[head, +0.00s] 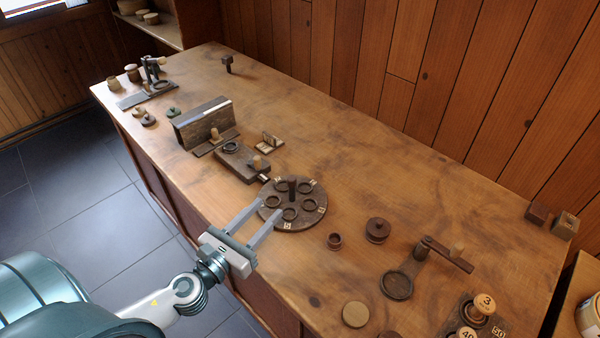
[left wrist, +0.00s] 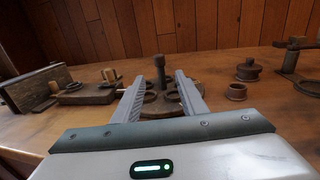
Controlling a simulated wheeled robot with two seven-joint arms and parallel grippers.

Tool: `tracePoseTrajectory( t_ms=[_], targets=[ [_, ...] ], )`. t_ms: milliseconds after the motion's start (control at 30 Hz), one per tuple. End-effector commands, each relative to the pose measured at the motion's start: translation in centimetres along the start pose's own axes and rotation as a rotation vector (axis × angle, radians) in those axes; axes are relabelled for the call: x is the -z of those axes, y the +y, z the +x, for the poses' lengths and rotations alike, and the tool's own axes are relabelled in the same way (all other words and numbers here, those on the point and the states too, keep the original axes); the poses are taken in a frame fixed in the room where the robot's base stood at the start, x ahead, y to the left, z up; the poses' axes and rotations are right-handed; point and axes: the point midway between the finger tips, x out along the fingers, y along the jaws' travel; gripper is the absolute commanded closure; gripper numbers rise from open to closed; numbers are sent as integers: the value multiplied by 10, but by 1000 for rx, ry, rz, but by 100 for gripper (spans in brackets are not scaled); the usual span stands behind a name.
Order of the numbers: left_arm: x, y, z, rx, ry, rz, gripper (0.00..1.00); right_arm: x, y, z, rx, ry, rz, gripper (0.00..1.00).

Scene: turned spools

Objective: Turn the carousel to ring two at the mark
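The carousel (head: 311,216) is a round dark wooden disc on the bench, with a dark central post (head: 292,188), several dark rings and small pale number tags around its edge. The tags are too small to read surely, and I cannot tell which ring is at the mark. My left gripper (head: 266,218) is open and empty, its two fingers reaching to the near left edge of the carousel. In the left wrist view the post (left wrist: 159,72) stands between the open fingers, beyond their tips; the fingers hide part of the disc. My right gripper is not in view.
A dark block with a ring (head: 231,147) and a long dark upright block (head: 203,122) stand left of the carousel. A small cup (head: 334,241), a lidded pot (head: 377,230) and a crank fixture (head: 397,285) stand to its right. Bench behind the carousel is clear.

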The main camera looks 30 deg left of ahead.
Motion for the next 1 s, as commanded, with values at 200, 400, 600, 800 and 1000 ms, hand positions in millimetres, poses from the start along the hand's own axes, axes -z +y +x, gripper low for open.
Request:
tracePoseTrajectory(
  t_ms=[200, 400, 600, 800, 1000],
  targets=[
    [-4, 0, 27, -1, -2, 2, 61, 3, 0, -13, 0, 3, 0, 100],
    [-4, 0, 57, 0, -2, 2, 61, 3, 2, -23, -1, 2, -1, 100],
    [-4, 0, 88, -1, -2, 2, 61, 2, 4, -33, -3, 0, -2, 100],
    [-3, 0, 120, -1, -1, 1, 61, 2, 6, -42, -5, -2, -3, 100],
    [-2, 0, 146, -1, -1, 1, 61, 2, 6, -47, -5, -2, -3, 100]
  ],
)
